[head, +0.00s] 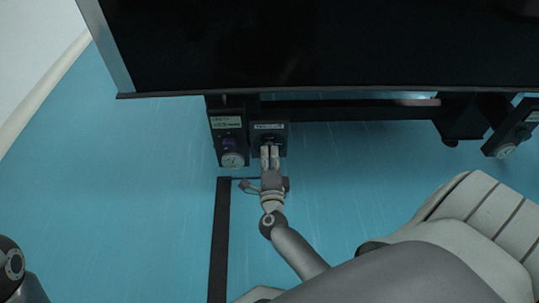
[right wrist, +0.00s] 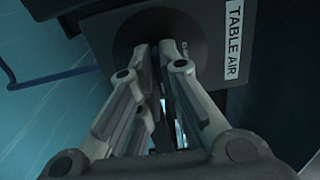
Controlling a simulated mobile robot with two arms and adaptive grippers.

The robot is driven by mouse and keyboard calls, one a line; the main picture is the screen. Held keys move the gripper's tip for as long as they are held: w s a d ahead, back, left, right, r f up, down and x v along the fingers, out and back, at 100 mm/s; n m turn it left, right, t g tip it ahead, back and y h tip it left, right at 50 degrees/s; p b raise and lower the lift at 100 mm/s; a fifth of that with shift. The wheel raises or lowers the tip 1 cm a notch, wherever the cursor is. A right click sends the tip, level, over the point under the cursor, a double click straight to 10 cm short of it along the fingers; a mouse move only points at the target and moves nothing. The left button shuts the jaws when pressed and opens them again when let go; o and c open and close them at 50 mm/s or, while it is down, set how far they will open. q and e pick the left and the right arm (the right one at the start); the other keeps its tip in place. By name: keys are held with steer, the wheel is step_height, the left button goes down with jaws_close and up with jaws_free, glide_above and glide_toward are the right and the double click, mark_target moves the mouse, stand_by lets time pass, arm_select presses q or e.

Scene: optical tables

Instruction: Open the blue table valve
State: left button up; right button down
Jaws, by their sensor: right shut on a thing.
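The valve panel (head: 257,138) is a dark box with a pale label, hanging under the front edge of the table. In the right wrist view the dark panel (right wrist: 200,22) carries a white "TABLE AIR" label (right wrist: 234,42), with a round dark disc (right wrist: 140,30) beside it. My right gripper (head: 270,149) reaches up to the panel's front and is shut on the valve handle. The fingers (right wrist: 162,48) meet at the disc and hide most of the handle. No blue shows on the handle, and its angle cannot be told. My left gripper is out of view.
A neighbouring panel (head: 227,125) with a purple knob (head: 229,144) and a round gauge (head: 232,160) hangs close on the left. The black tabletop (head: 320,45) overhangs above. Another panel (head: 507,140) is at far right. The blue floor (head: 130,200) at left is clear.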

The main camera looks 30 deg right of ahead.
steer(key=c, duration=1.6)
jaws_free()
